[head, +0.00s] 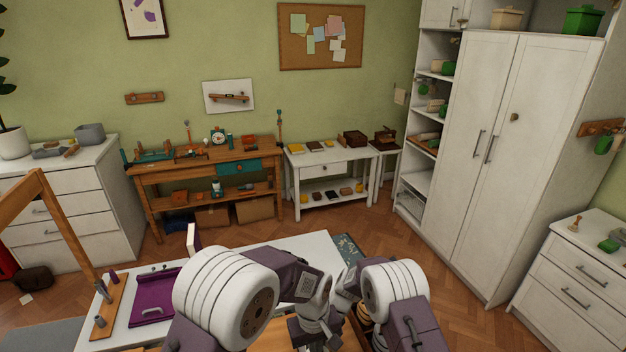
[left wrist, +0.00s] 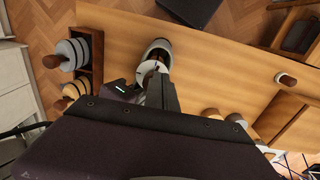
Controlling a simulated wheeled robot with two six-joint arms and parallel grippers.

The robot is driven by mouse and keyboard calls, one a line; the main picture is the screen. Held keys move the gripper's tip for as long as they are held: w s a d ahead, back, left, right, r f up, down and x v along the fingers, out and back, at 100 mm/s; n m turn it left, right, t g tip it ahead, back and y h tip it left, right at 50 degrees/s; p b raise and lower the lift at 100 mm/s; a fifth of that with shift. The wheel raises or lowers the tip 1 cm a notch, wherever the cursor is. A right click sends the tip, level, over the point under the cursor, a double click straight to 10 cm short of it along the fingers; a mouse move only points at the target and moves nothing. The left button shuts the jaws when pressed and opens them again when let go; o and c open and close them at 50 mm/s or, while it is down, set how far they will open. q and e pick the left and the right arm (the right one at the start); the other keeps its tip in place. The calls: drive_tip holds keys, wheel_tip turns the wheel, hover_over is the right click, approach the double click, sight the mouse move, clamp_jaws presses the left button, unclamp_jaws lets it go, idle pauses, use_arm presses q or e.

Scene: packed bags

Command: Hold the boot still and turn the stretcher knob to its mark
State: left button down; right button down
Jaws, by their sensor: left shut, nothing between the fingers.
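In the left wrist view, a rounded dark brown and pale thing (left wrist: 158,47) stands on the wooden worktop (left wrist: 225,65). It may be the boot with its stretcher, but I cannot tell for sure. My left gripper (left wrist: 152,82) is shut and empty, with its fingers at the near side of this thing. I cannot tell whether they touch it. The stretcher knob and its mark cannot be made out. In the head view my arms cover the worktop in front of me, and no boot shows there. My right gripper cannot be made out in either view.
A brown-topped knob (left wrist: 285,80) sits at right. In the head view, a white table with a purple tray (head: 155,305) lies front left; a workbench (head: 205,158) stands behind.

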use_arm(q)
wheel_tip(320, 180, up, 4)
drive_tip(key=shift+f, duration=0.2)
drive_tip(key=shift+w+d+f, duration=0.1)
drive_tip(key=shift+d+f, duration=0.3)
drive_tip(key=shift+f, duration=0.6)
drive_tip(key=shift+d+f, duration=0.35)
drive_tip(key=shift+f, duration=0.65)
drive_tip(key=shift+w+d+f, duration=0.1)
drive_tip(key=shift+d+f, duration=0.3)
drive_tip(key=shift+f, duration=0.6)
drive_tip(key=shift+w+a, duration=0.4)
drive_tip(key=shift+a, duration=0.05)
